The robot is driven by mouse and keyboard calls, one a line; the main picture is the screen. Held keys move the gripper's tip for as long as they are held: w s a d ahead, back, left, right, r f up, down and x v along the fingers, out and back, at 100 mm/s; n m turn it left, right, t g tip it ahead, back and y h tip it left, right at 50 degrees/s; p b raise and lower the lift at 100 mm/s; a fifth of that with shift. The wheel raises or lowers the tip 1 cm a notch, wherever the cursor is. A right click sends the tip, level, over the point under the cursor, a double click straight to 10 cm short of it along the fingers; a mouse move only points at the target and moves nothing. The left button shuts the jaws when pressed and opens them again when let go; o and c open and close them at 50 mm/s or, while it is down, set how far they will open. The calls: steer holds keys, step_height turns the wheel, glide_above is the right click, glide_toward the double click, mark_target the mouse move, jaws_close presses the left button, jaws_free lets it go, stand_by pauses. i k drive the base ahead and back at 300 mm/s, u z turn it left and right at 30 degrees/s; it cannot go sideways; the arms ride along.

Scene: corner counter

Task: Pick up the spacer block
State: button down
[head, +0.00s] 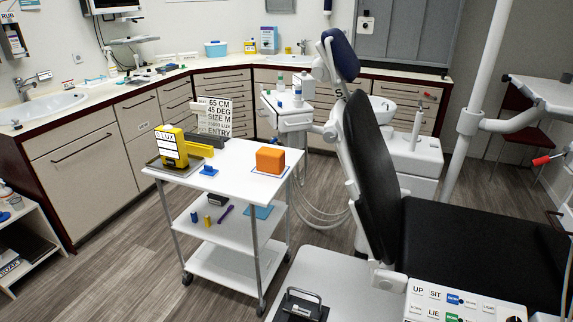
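An orange block (270,160) sits on the right part of the white trolley's top shelf (232,172), on a marked patch with a blue edge. It is the only large plain block in view, so it may be the spacer block; no label names it. Nothing touches it from above. A small blue piece (209,171) lies to its left on the same shelf. My gripper is not in the head view.
A yellow device (171,146) stands on a dark tray at the trolley's left, with a printed sign (214,117) behind. Small items lie on the middle shelf. A black dental chair (376,165) stands close on the right. Floor at left (120,260) is clear.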

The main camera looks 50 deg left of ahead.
mark_target(267, 159)
steer(key=u, duration=1.65)
steer(key=k, duration=0.6)
steer(key=u, duration=0.85)
steer(key=i, duration=0.7)
steer(key=u, duration=0.6)
steer(key=i, duration=0.75)
steer(key=z, duration=0.95)
steer(key=i, duration=0.65)
steer(key=z, duration=0.7)
